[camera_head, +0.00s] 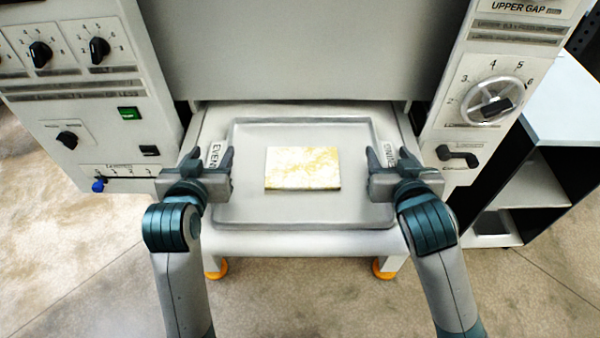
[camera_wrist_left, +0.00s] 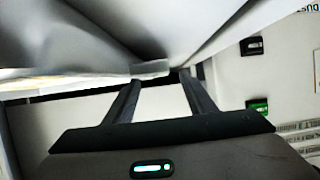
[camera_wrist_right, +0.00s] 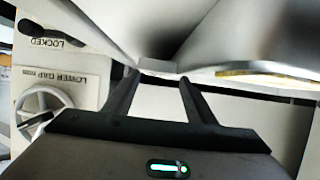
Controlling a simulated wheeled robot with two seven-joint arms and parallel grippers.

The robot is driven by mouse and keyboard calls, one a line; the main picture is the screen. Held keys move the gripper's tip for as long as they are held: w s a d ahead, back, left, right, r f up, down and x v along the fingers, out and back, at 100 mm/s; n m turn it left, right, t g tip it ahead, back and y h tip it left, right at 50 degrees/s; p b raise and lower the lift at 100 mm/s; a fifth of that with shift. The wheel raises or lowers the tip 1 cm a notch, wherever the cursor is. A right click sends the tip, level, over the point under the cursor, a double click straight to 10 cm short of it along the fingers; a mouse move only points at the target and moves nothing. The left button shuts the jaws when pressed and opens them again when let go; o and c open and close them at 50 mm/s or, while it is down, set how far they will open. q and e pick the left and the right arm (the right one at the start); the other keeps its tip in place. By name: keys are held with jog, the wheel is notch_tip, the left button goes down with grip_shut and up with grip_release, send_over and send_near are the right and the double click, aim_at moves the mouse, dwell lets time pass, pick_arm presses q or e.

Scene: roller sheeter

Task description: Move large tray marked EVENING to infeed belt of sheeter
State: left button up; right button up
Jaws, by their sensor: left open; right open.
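The large grey tray (camera_head: 300,211) lies flat on the infeed belt (camera_head: 285,110) of the sheeter. White labels on its left and right sides are partly hidden by my grippers; the left one reads "EVEN". A yellowish-white slab (camera_head: 303,168) lies in the middle of the tray. My left gripper (camera_head: 222,165) is open at the tray's left edge. My right gripper (camera_head: 380,165) is open at its right edge. In the wrist views the fingers of the left (camera_wrist_left: 158,85) and right (camera_wrist_right: 158,80) grippers are apart near the tray's sides; contact is hard to tell.
The sheeter's left panel (camera_head: 75,90) carries knobs, a green switch and a blue-tipped slider. The right panel has a round handwheel (camera_head: 494,102) and a black latch handle (camera_head: 457,156). A dark-sided cabinet (camera_head: 545,150) stands at the right. Floor is free in front.

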pick_arm(q)
jog(key=shift+f+b, duration=0.45)
jog(key=shift+f, duration=0.3)
pick_arm(e)
jog(key=shift+f, duration=0.8)
jog(key=shift+r, duration=0.1)
